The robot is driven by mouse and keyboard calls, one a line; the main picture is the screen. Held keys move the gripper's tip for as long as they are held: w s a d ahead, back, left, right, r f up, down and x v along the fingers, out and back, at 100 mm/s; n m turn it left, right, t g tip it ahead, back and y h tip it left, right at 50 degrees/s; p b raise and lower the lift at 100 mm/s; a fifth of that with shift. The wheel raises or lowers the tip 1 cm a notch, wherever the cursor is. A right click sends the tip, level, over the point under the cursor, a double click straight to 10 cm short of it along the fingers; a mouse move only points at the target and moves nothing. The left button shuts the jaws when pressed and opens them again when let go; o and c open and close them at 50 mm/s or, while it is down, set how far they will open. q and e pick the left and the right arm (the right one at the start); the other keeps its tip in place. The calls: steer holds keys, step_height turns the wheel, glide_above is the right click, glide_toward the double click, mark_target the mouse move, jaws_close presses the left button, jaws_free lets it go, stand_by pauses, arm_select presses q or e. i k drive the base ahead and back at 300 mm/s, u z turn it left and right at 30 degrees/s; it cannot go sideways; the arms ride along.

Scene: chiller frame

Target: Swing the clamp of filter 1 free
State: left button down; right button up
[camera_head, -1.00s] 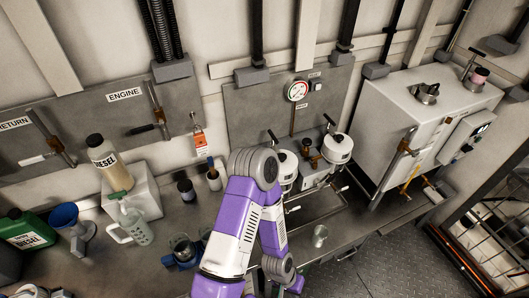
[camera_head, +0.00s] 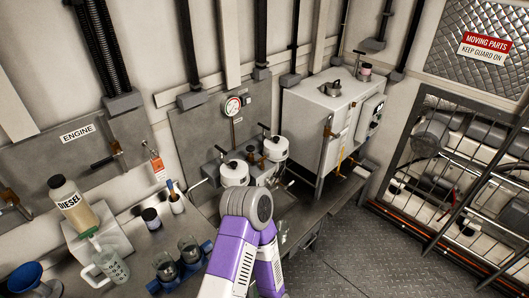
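Two white filter housings, a left one (camera_head: 234,174) and a right one (camera_head: 274,149), stand side by side on the bench in front of a grey panel. Each has a dark T-shaped handle at its top, the left handle (camera_head: 221,151) and the right handle (camera_head: 264,128). I cannot read which is filter 1, and their clamps are too small to make out. One of my purple and white arms rises from the bottom, its grey joint just in front of the left housing and hiding part of the bench. Neither gripper shows.
A pressure gauge (camera_head: 232,106) is on the panel. A white tank (camera_head: 326,112) stands to the right. Left on the bench are a diesel bottle (camera_head: 74,205), a clear jug (camera_head: 106,267) and glass bowls in a blue holder (camera_head: 181,274). Floor (camera_head: 345,250) is clear; a caged machine (camera_head: 450,165) stands right.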

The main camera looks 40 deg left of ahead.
mark_target(222, 151)
steer(key=z, duration=0.3)
steer(key=i, duration=0.95)
steer(key=u, duration=5.05)
steer(key=k, duration=0.8)
steer(key=z, duration=1.15)
